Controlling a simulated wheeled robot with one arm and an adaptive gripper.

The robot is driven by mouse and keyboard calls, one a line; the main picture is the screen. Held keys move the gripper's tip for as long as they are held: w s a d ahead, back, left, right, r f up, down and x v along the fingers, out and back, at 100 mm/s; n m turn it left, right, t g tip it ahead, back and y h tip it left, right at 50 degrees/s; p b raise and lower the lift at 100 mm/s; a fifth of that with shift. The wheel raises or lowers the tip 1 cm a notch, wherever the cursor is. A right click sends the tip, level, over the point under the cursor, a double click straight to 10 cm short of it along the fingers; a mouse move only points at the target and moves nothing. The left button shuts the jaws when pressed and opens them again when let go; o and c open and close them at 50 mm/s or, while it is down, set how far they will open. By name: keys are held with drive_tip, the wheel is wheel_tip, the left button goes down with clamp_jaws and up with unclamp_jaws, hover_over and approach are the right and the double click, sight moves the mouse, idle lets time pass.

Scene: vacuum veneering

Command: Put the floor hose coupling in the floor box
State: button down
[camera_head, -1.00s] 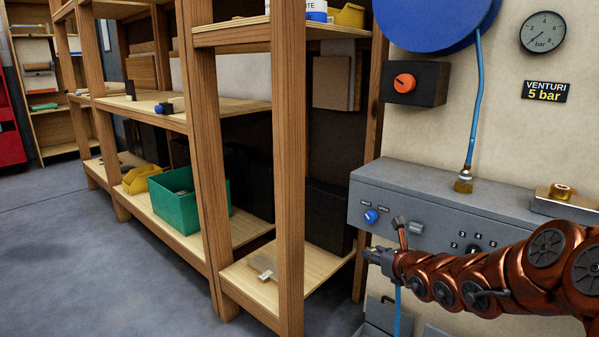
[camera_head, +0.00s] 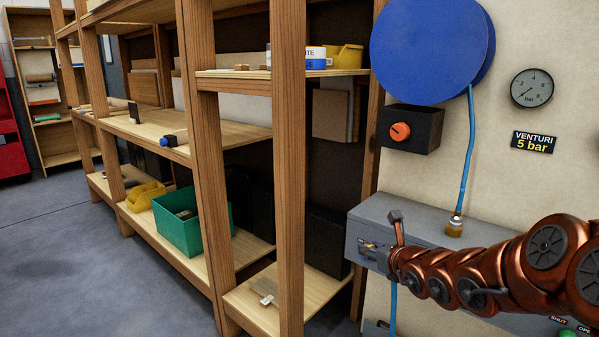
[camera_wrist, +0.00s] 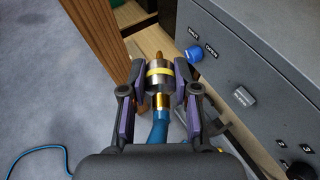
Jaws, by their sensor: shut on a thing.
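The hose coupling (camera_wrist: 158,82) is a metal cylinder with a yellow band and a brass tip, on the end of a blue hose (camera_wrist: 157,130). My gripper (camera_wrist: 158,74) is shut on it, one finger on each side, with the brass tip pointing ahead. In the head view my gripper (camera_head: 372,254) is in front of the left end of the grey control console, and the blue hose (camera_head: 393,308) hangs below it. The coupling is hard to make out there. I cannot tell which thing is the floor box; a grey shape (camera_head: 376,327) shows low under the console.
The grey console (camera_head: 480,235) is close by my gripper; its blue knob (camera_wrist: 195,54) shows in the wrist view. A wooden post (camera_wrist: 92,28) and shelf stand to the left. A green box (camera_head: 180,225) sits on the lower shelf. Floor (camera_head: 60,260) at left is open.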

sight(373, 247)
wheel_tip(373, 247, up, 25)
drive_tip(key=p, duration=2.3)
drive_tip(key=shift+d+f, duration=0.1)
drive_tip(key=shift+d, duration=0.05)
